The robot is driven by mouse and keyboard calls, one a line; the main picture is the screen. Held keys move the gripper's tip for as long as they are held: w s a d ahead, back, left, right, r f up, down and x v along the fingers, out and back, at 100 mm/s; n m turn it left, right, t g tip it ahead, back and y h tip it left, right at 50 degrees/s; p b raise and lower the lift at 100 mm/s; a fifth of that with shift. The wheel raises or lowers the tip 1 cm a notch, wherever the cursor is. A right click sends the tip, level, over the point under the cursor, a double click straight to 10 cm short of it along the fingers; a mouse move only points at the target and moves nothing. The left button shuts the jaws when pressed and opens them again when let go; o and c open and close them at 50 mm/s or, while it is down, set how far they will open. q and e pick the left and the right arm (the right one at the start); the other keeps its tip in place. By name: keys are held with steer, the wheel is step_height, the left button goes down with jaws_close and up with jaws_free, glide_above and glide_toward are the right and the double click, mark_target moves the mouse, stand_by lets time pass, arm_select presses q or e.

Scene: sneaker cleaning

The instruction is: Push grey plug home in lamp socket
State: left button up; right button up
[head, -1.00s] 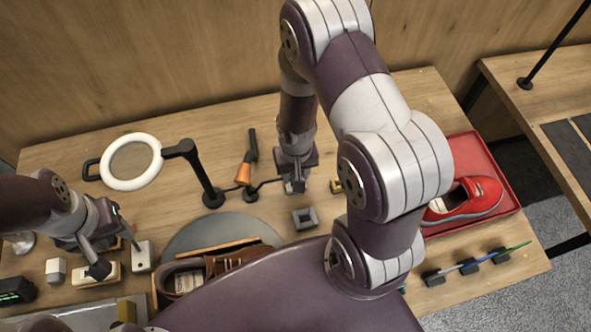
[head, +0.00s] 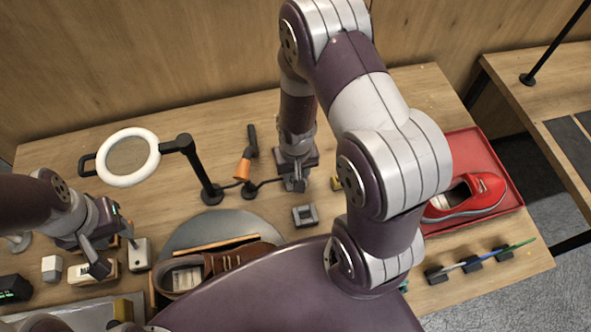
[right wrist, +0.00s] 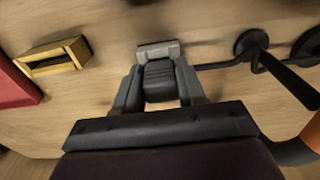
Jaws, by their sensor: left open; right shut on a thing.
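My right gripper (head: 297,186) points down at the table behind the grey hollow block (head: 305,216). In the right wrist view its fingers (right wrist: 159,88) are shut on a dark grey ribbed piece, apparently the grey plug (right wrist: 159,78). A lighter grey block (right wrist: 157,49) sits at the fingertips against the ribbed piece; it may be the lamp socket. A black cable runs from beside the fingers to a round black base (right wrist: 250,44). How deep the plug sits is hidden. My left gripper (head: 116,254) is open, above a cream block (head: 92,274) at the left.
The ring lamp (head: 129,157) stands left on a black post. An orange-handled tool (head: 243,169) is beside it. A yellow holder (right wrist: 48,60) lies near the right gripper. A brown shoe (head: 236,254) is in front, a red shoe (head: 478,192) in a red tray (head: 467,143) right.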

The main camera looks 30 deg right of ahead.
steer(key=shift+f, duration=0.4)
steer(key=o, duration=1.1)
steer(key=r, duration=1.2)
steer(key=shift+s+a+r, duration=0.1)
steer(key=shift+s+r, duration=0.15)
steer(key=shift+r, duration=0.1)
steer(key=s+r+n, duration=0.1)
steer(key=s+a+r+n, duration=0.1)
steer(key=s+a+r+t, duration=0.1)
steer(key=r, duration=0.1)
steer(key=shift+s+a+r+n, duration=0.1)
steer(key=shift+s+n, duration=0.1)
steer(key=shift+n, duration=0.2)
